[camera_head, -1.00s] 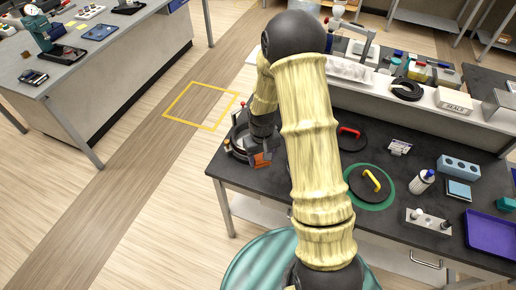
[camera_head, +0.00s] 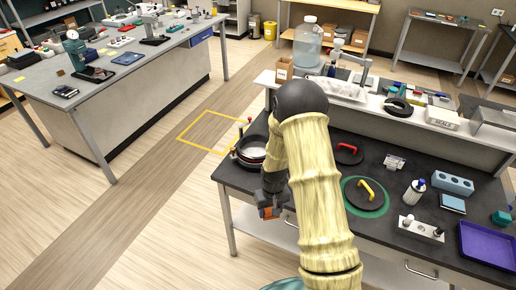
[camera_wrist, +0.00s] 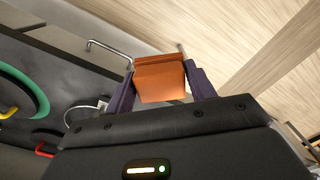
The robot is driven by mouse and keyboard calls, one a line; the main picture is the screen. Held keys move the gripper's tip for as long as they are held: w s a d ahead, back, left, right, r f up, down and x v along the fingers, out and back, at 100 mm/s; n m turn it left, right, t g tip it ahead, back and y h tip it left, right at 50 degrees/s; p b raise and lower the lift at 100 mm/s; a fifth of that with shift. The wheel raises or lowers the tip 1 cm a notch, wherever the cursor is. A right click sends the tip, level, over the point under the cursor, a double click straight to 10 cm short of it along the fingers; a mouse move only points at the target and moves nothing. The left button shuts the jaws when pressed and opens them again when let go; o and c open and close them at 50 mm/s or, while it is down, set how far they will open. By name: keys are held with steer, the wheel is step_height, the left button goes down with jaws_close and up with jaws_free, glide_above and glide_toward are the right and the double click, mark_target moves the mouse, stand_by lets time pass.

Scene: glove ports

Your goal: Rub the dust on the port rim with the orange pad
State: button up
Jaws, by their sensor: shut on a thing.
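My gripper (camera_head: 270,208) is shut on the orange pad (camera_head: 267,213), low in front of the bench's near edge in the head view. In the wrist view the pad (camera_wrist: 160,80) sits between the two dark fingers of my gripper (camera_wrist: 160,90), with pale floor behind it. The round port (camera_head: 237,154), a dark ring with a white inside and an orange-red clamp, stands at the bench's left end. The pad is apart from it, on the near side. My arm hides part of the port's right side. I cannot make out dust on the rim.
The dark bench (camera_head: 400,233) holds a black disc with a yellow handle (camera_head: 365,191) on a green ring, a disc with a red handle (camera_head: 346,152), a white bottle (camera_head: 414,192) and a purple tray (camera_head: 488,243). The floor left of the bench (camera_head: 150,215) is clear.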

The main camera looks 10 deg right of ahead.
steer(key=s+f+b, duration=0.2)
steer(key=f+b, duration=0.2)
steer(key=f, duration=0.8)
steer(key=s+f+m+b, duration=0.1)
steer(key=s+f+b, duration=0.1)
steer(key=f, duration=1.1)
steer(key=shift+s+f+b, duration=0.2)
steer(key=shift+s+b, duration=0.2)
steer(key=shift+b, duration=0.45)
steer(key=shift+d, duration=0.1)
